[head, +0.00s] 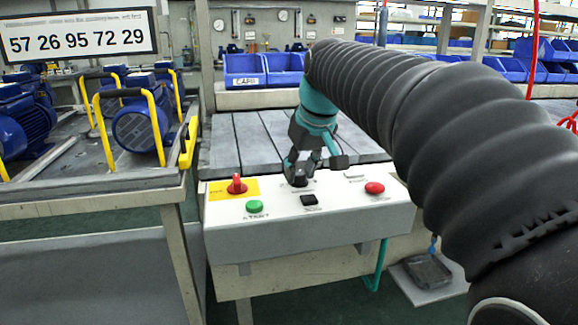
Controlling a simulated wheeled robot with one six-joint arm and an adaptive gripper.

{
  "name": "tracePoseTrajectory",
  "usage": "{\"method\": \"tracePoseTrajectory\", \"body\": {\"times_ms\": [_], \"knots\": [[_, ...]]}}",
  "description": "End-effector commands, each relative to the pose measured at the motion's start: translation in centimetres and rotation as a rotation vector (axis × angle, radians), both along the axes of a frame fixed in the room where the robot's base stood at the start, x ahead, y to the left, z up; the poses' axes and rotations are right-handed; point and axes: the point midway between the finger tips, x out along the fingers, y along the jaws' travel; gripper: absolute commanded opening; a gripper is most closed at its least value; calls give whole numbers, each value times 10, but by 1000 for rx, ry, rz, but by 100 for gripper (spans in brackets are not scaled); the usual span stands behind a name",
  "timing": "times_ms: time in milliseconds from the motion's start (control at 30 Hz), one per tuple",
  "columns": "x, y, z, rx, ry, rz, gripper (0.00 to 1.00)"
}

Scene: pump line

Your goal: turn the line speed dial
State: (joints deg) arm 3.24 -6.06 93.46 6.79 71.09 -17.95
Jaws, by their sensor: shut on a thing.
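A white control panel (335,212) slopes at the front of the bench. The dial (299,182) is a small dark knob near the top middle of the panel, partly hidden by my gripper. My gripper (301,172) comes down from above with its fingers on either side of the dial and is shut on it. The dial's pointer and the small label below it are too small to read. My arm, in a black ribbed sleeve, reaches in from the right.
Close to the dial are a red knob (237,185) on a yellow plate, a green button (255,207), a black switch (309,200) and a red button (375,188). Blue pumps (140,128) with yellow handles stand at left. Blue bins (245,70) stand behind the grey slatted bench (235,140).

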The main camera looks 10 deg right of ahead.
Motion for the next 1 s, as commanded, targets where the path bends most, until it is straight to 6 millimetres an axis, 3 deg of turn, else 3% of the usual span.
{"method": "tracePoseTrajectory", "body": {"times_ms": [533,567,633,1000], "knots": [[0,0,-1,0,2,23,0],[0,0,-1,0,2,23,42],[0,0,-1,0,2,23,59],[-1,0,3,0,0,22,60]]}}
